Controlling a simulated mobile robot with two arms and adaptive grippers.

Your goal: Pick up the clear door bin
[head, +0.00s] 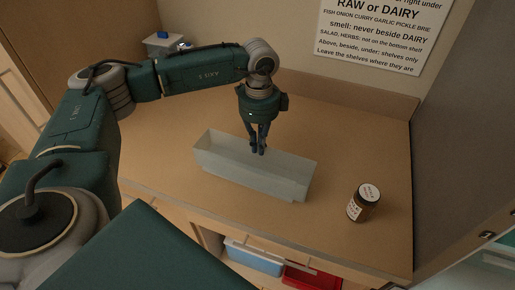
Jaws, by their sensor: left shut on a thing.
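The clear door bin (240,177) is a long, pale, see-through trough on the wooden counter, in the middle of the head view. My left gripper (258,150) points down over it from above. Its fingers are shut on the bin's far wall, near the middle of its length. The bin looks upright; I cannot tell whether its base touches the counter. My right gripper is not in view.
A dark jar (363,203) with a labelled lid stands on the counter right of the bin. A lidded container (160,45) is at the back left. A blue bin (253,261) and a red bin (299,277) sit below the counter's front edge. A tall grey panel (455,120) bounds the right.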

